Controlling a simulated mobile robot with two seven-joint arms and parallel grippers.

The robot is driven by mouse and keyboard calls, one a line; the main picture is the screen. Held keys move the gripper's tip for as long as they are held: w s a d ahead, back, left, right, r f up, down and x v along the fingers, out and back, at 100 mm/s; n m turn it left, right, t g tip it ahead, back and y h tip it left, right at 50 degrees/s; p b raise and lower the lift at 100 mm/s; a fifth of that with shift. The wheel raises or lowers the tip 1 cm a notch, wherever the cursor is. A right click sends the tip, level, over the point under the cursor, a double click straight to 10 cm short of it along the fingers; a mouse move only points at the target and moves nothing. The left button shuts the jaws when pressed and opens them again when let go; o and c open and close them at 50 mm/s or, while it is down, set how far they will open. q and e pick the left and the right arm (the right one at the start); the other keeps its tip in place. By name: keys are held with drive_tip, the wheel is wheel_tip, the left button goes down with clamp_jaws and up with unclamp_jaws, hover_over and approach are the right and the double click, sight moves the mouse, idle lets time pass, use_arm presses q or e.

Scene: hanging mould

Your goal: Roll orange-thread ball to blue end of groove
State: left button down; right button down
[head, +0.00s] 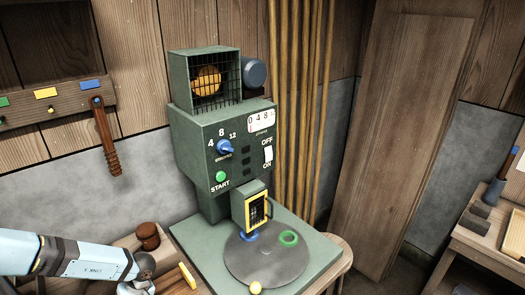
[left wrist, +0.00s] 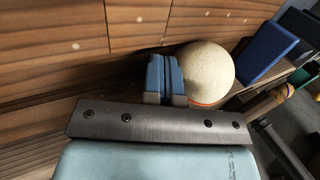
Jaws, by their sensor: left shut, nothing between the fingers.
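A large cream ball (left wrist: 208,70) shows in the left wrist view, with a thin orange line visible low on it. My left gripper (left wrist: 166,62) is shut and empty, its blue fingers close against the ball's left side; I cannot tell whether they touch. A blue block (left wrist: 264,52) stands to the right of the ball, with a small gap visible between them. The wooden surface below the ball is partly hidden by my gripper, and I cannot make out the groove clearly. In the head view my left arm enters at the lower left. My right gripper is not in view.
A green machine (head: 222,150) with a round grey plate (head: 265,262) stands in the middle of the head view. A brown wooden knob (head: 148,236) is left of it. A wooden bench (head: 490,240) stands at the right. Wooden planks (left wrist: 130,28) run behind the ball.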

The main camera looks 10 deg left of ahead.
use_arm(q)
drive_tip(key=s+a+p, duration=0.2)
drive_tip(key=s+a, duration=0.2)
drive_tip(key=shift+s, duration=0.35)
drive_tip(key=shift+w+d+r+p, duration=0.25)
drive_tip(key=shift+w+d+r, duration=0.15)
drive_tip(key=shift+w+d, duration=0.15)
drive_tip(key=shift+w+d+r+p, duration=0.2)
drive_tip(key=shift+w+d+r, duration=0.2)
drive_tip(key=shift+w, duration=0.25)
wheel_tip(320, 180, up, 7)
drive_tip(key=p, duration=0.6)
drive_tip(key=shift+f, duration=0.1)
